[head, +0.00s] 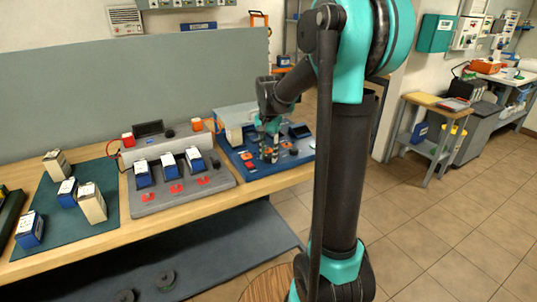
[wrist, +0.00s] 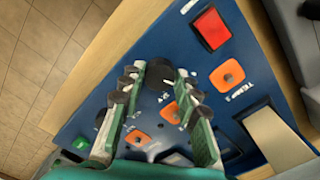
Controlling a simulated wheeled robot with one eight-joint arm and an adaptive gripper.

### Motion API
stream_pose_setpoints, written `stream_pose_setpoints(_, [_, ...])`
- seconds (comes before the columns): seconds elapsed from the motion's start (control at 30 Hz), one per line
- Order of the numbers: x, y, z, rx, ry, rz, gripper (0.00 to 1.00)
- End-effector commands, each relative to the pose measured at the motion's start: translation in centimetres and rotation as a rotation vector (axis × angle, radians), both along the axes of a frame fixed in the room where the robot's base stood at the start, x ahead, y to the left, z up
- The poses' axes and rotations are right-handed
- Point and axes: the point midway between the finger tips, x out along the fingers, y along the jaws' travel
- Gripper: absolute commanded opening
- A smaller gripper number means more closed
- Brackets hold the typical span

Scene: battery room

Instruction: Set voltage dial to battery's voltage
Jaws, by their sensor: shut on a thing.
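The blue panel (head: 240,166) stands on the bench at the right end. In the wrist view the panel (wrist: 185,30) fills the middle, tilted. A black round dial (wrist: 160,69) lies between the fingertips of my gripper (wrist: 160,75), which is shut on it. The dial's pointer and scale cannot be read; lettering beside it is partly covered by the fingers. In the head view my gripper (head: 269,146) reaches down onto the panel, and the dial is hidden. Blue-and-white batteries (head: 168,167) stand in the grey charger (head: 150,207). Their voltage marks are too small to read.
The panel also carries a red square button (wrist: 211,28), an orange plate marked TEMP (wrist: 227,75) and another orange plate (wrist: 137,138). Cream and blue batteries stand on a green mat (head: 110,222) at left.

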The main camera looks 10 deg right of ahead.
Motion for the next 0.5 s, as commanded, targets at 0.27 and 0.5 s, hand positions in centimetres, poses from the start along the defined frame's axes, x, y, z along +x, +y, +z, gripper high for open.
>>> stream_pose_setpoints(0.27, [0.04, 0.00, 0.03, -0.001, -0.001, 0.150, 0.02])
stream_pose_setpoints(0.5, [0.05, 0.00, 0.03, -0.001, -0.001, 0.208, 0.02])
